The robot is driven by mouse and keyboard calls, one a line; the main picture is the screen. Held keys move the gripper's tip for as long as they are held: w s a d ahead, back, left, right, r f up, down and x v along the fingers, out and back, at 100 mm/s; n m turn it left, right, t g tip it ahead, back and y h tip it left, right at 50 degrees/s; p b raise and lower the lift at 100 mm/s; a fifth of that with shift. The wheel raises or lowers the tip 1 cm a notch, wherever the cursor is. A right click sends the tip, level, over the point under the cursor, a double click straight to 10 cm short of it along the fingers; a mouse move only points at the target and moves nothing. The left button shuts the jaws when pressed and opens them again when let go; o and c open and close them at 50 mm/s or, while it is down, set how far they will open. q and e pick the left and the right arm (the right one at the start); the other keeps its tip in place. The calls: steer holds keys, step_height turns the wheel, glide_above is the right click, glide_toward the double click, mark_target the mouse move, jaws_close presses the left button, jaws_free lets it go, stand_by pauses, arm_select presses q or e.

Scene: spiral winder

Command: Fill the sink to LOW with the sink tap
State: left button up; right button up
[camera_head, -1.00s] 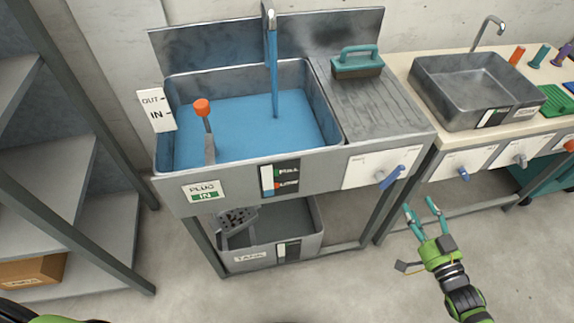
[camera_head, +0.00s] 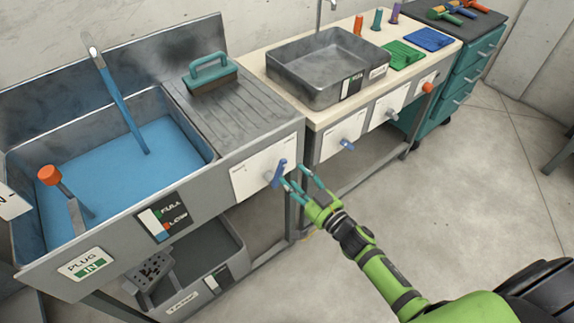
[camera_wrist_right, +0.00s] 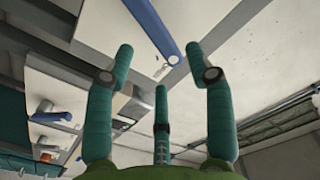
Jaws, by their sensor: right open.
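The grey sink (camera_head: 28,153) holds blue water (camera_head: 110,168). A blue stream (camera_head: 122,105) runs into it from the sink tap's spout (camera_head: 92,45). The blue tap handle (camera_head: 277,174) is on a white panel at the sink unit's front right. My right gripper (camera_head: 295,177) is open and empty, its fingertips close to the handle; contact is unclear. The handle also shows in the right wrist view (camera_wrist_right: 152,28), just beyond the fingers (camera_wrist_right: 160,62). The level gauge (camera_head: 163,216) has FULL and LOW marks; its reading is too small to tell. My left gripper is out of view.
The orange-topped plug lever (camera_head: 50,174) stands at the sink's left; a sign (camera_head: 85,264) reads PLUG IN. A tank (camera_head: 215,250) sits below. The floor in front is clear.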

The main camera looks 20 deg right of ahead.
mark_target(284, 170)
steer(key=x, duration=0.4)
steer(key=shift+w+a, duration=0.1)
steer(key=shift+a, duration=0.05)
steer(key=shift+w+a, duration=0.25)
steer(key=shift+w, duration=0.4)
steer(key=c, duration=0.3)
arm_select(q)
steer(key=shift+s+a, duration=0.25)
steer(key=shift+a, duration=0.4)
arm_select(e)
jaws_close()
